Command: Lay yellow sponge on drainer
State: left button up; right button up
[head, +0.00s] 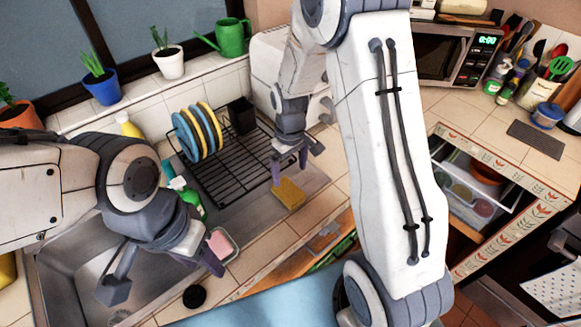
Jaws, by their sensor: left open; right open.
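The yellow sponge (288,194) is at the front right of the black wire drainer (232,172), on or just above the metal sink surround; I cannot tell whether it touches the drainer's edge. My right gripper (290,168) is open just behind and above the sponge, pointing down, with its fingers close to it. The drainer holds blue and yellow plates (198,130) at its left and a black cup (242,115) at the back; its front middle is bare. My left gripper (163,280) is open and empty over the sink.
The sink basin (75,255) lies at the left. A pink sponge in a dish (221,244) and a green bottle (190,198) stand between basin and drainer. A white toaster (275,75) is behind my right arm. An open drawer (470,185) is at the right.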

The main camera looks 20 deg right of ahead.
jog(key=s+a+r+n, duration=0.2)
jog(key=s+a+r, duration=0.8)
jog(key=a, duration=0.1)
jog(key=s+a+r, duration=0.1)
jog(key=s, duration=0.6)
jog(key=s+a+r+n+y, duration=0.1)
jog(key=s+a+r, duration=0.1)
jog(key=s, duration=0.4)
jog(key=shift+s+r, duration=0.3)
jog(key=shift+s, duration=0.05)
